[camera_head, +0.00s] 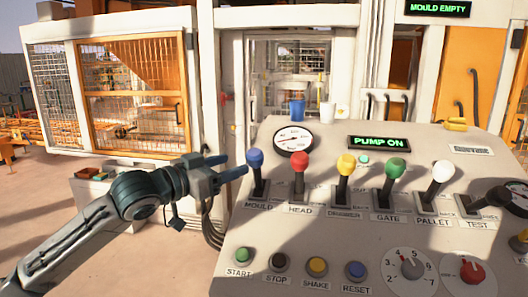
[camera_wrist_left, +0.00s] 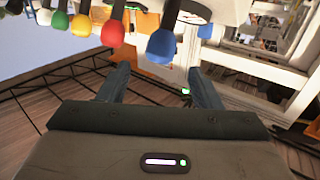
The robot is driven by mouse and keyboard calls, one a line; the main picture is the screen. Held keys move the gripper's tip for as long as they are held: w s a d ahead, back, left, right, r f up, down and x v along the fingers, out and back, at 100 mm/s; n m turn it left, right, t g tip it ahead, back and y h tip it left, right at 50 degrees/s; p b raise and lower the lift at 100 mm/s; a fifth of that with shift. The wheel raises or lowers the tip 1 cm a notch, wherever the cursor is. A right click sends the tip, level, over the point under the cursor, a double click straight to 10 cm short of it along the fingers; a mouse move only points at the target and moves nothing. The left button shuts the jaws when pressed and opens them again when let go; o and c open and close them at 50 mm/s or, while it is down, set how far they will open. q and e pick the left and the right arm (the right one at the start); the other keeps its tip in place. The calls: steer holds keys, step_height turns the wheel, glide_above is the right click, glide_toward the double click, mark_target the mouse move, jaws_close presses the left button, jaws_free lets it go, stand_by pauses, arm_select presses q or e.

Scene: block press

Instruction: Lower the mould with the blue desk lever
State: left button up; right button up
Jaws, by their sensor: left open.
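The blue lever (camera_head: 255,158) stands roughly upright at the left end of the desk's lever row, above the label MOULD. My left gripper (camera_head: 232,167) is open and empty just left of the blue knob, its fingers pointing toward it. In the left wrist view the blue knob (camera_wrist_left: 161,46) is ahead of the open left gripper (camera_wrist_left: 162,76), roughly in line with the gap between the fingers. No contact shows. The mould itself cannot be made out. My right gripper is not in view.
A red lever (camera_head: 299,160) stands close right of the blue one, followed by yellow, green, white and black levers. Buttons and dials fill the desk's front. Displays read PUMP ON and MOULD EMPTY.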

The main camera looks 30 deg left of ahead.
mark_target(261, 155)
arm_select(q)
steer(key=shift+w+d+r, duration=0.1)
steer(key=shift+w+r, duration=0.1)
steer(key=shift+w, duration=0.05)
steer(key=shift+w+d+f+p, duration=0.1)
steer(key=shift+w+d+p, duration=0.05)
steer(key=shift+w+p, duration=0.55)
steer(key=shift+p+x, duration=0.55)
steer(key=shift+x, duration=0.4)
steer(key=shift+w+d+p, duration=0.35)
steer(key=shift+w+p, duration=0.05)
steer(key=shift+w, duration=0.25)
steer(key=p+x, duration=0.1)
steer(key=x, duration=0.2)
steer(key=shift+w+p, duration=0.35)
steer(key=shift+w, duration=0.05)
steer(key=shift+w+d+f, duration=0.1)
steer(key=shift+w+d, duration=0.2)
steer(key=shift+w, duration=0.35)
steer(key=shift+f, duration=0.1)
